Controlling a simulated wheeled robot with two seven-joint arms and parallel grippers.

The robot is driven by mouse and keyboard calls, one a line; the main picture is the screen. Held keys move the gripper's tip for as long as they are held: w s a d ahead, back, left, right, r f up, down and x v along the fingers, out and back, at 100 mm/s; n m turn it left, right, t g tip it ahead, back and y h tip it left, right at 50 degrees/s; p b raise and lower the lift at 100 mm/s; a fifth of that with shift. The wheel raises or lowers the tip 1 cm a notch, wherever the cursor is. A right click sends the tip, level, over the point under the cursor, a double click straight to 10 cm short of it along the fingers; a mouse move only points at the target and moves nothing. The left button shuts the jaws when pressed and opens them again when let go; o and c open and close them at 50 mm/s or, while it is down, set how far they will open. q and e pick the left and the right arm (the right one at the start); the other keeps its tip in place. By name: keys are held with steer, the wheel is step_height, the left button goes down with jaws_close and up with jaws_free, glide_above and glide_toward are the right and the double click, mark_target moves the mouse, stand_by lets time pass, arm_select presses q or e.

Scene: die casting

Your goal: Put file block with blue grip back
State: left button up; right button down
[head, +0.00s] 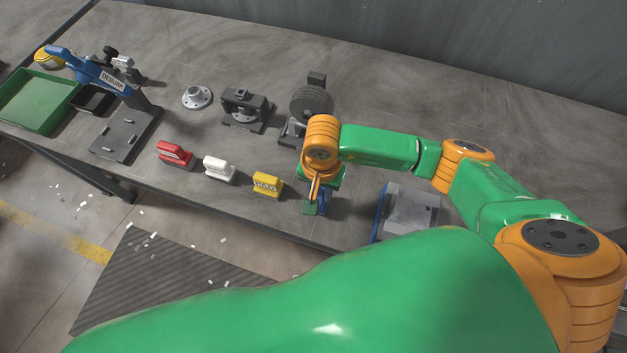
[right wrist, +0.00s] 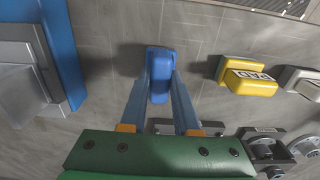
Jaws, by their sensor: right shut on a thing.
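The file block with the blue grip (right wrist: 160,62) is between the two fingers of my right gripper (right wrist: 160,88), in the middle of the right wrist view. The gripper is shut on it. In the head view my right gripper (head: 316,202) points down over the front part of the table, right of the yellow block, and mostly hides the blue block. I cannot tell whether the block touches the table. My left gripper is not in view.
Blocks with yellow (head: 267,184), white (head: 219,169) and red (head: 175,154) grips stand in a row to the left. A grey box with a blue side (head: 408,212) stands to the right. Behind are a dark wheel (head: 311,102) and a fixture (head: 246,108).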

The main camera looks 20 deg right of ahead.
steer(key=shift+d+f, duration=0.2)
steer(key=shift+f, duration=0.25)
steer(key=shift+w, duration=0.25)
steer(key=shift+s+a+f, duration=0.15)
steer(key=shift+a+f, duration=0.05)
steer(key=c, duration=0.8)
jaws_free()
steer(key=shift+s+r, duration=0.1)
steer(key=shift+c, duration=0.2)
steer(key=shift+o, duration=0.9)
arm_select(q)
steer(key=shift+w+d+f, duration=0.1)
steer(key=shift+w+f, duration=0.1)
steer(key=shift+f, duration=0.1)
arm_select(e)
steer(key=shift+d, duration=0.1)
